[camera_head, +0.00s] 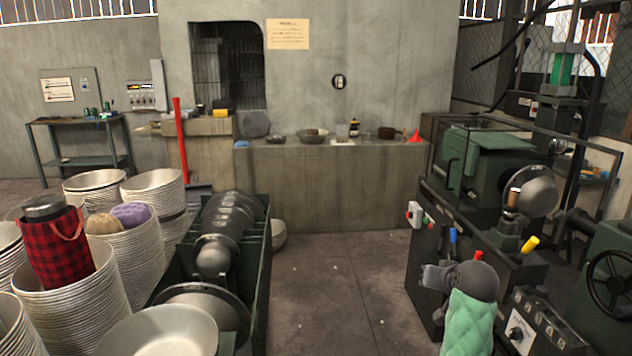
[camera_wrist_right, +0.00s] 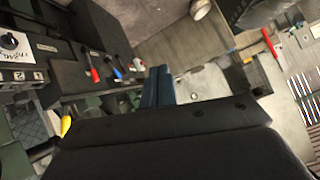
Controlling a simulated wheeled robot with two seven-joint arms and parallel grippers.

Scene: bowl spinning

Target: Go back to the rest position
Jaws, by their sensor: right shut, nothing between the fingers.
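My right gripper (camera_head: 436,278) is at the lower right in the head view, at the end of my green-sleeved arm, in front of the machine's control panel. In the right wrist view its two blue fingers (camera_wrist_right: 158,84) lie together with nothing between them. No fingers of my left gripper show there.
Stacks of metal bowls (camera_head: 155,245) and a green rack (camera_head: 258,262) of bowls stand at the left. The lathe-like machine (camera_head: 478,165) with a control box (camera_head: 555,330) stands at the right. The floor (camera_head: 335,290) between is clear. A stone counter (camera_head: 330,185) is at the back.

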